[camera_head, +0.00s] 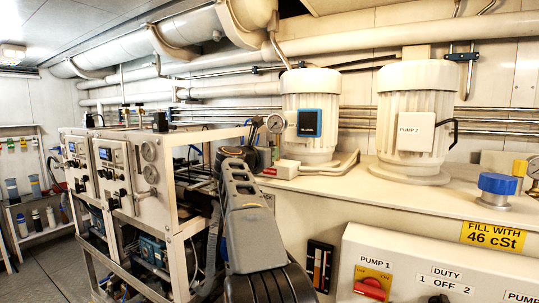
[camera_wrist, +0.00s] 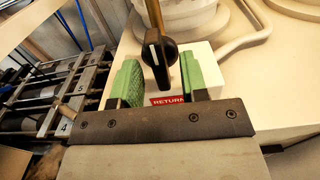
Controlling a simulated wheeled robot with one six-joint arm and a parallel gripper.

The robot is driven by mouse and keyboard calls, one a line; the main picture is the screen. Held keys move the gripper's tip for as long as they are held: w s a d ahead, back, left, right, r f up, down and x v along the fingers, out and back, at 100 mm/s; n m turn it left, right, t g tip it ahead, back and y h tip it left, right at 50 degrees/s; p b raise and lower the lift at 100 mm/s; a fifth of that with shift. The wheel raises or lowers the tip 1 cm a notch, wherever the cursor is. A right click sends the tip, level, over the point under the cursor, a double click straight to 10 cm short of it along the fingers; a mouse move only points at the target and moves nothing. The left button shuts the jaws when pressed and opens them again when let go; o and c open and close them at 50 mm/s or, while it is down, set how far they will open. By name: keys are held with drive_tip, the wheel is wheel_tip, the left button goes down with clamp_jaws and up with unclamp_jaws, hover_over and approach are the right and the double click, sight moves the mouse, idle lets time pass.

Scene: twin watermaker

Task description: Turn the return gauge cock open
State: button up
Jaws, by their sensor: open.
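The return gauge cock has a black handle (camera_wrist: 160,62) with a white line on it. In the wrist view it stands nearly upright, in line with the brass-coloured stem above it. A red RETURN label (camera_wrist: 168,100) sits below on the cream block. My gripper (camera_wrist: 160,78) is open, with one green pad on each side of the handle and a visible gap to each.
Pump 1 (camera_head: 311,113) stands close behind the cock, with pump 2 (camera_head: 415,120) to its right. A pipe (camera_wrist: 245,42) bends around the block's right side. A metal frame with cylinders (camera_wrist: 75,92) lies left.

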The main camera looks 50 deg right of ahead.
drive_tip(key=b+v, duration=0.2)
drive_tip(key=v, duration=1)
